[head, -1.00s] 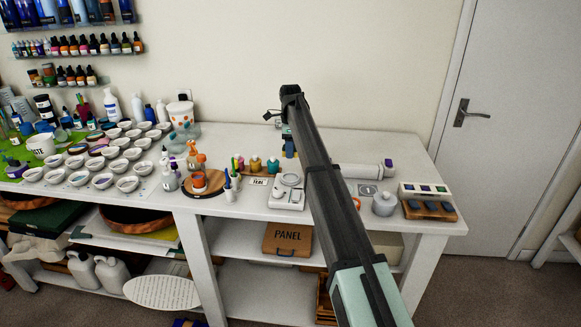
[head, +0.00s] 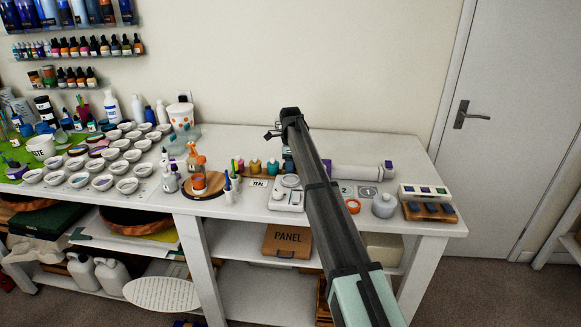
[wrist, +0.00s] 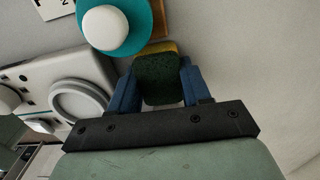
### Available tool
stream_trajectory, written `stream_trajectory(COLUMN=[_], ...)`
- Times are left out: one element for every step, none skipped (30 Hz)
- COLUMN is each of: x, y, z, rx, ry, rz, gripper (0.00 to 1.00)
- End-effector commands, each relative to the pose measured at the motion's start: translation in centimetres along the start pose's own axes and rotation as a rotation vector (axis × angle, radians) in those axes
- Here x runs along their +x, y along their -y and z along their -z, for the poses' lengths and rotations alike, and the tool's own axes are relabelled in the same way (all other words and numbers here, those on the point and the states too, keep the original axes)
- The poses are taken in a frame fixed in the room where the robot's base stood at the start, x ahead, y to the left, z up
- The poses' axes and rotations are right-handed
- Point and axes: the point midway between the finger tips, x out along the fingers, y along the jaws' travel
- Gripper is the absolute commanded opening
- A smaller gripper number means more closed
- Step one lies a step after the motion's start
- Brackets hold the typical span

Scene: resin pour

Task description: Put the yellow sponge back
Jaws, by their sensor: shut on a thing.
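The yellow sponge (wrist: 158,80) shows in the wrist view with a dark green face and a strip of yellow along its far edge. My gripper (wrist: 158,90) is shut on it, with one blue finger on either side. In the head view my arm crosses the right part of the bench, and a bit of blue finger (head: 288,161) shows left of the arm. The sponge cannot be made out there. Its height over the bench is hard to tell.
A teal jar with a white knob (wrist: 112,28) is close to the sponge. A white device with a round plate (head: 287,195) stands left of my arm. An orange ring (head: 353,205), a grey lidded pot (head: 384,205) and a wooden block holder (head: 430,211) are to the right.

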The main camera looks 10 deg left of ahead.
Motion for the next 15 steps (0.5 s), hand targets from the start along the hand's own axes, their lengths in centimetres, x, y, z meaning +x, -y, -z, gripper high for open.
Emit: stream_trajectory(x=[0.16,0.14,0.13,0.12,0.12,0.12,0.12,0.12,0.12,0.12,0.12,0.12,0.12,0.12,0.12], y=[-0.01,0.0,0.0,0.0,0.0,0.01,0.01,0.0,0.0,0.0,0.0,0.0,0.0,0.0,0.0], z=[0.0,0.0,0.0,0.0,0.0,0.0,0.0,0.0,0.0,0.0,0.0,0.0,0.0,0.0,0.0], rx=[0.0,0.0,0.0,0.0,0.0,0.0,0.0,0.0,0.0,0.0,0.0,0.0,0.0,0.0,0.0], ry=[0.0,0.0,0.0,0.0,0.0,0.0,0.0,0.0,0.0,0.0,0.0,0.0,0.0,0.0,0.0], rz=[0.0,0.0,0.0,0.0,0.0,0.0,0.0,0.0,0.0,0.0,0.0,0.0,0.0,0.0,0.0], gripper=[0.14,0.49,0.53,0.56,0.59,0.63,0.66,0.68,0.72,0.73,0.73,0.73,0.73,0.73,0.73])
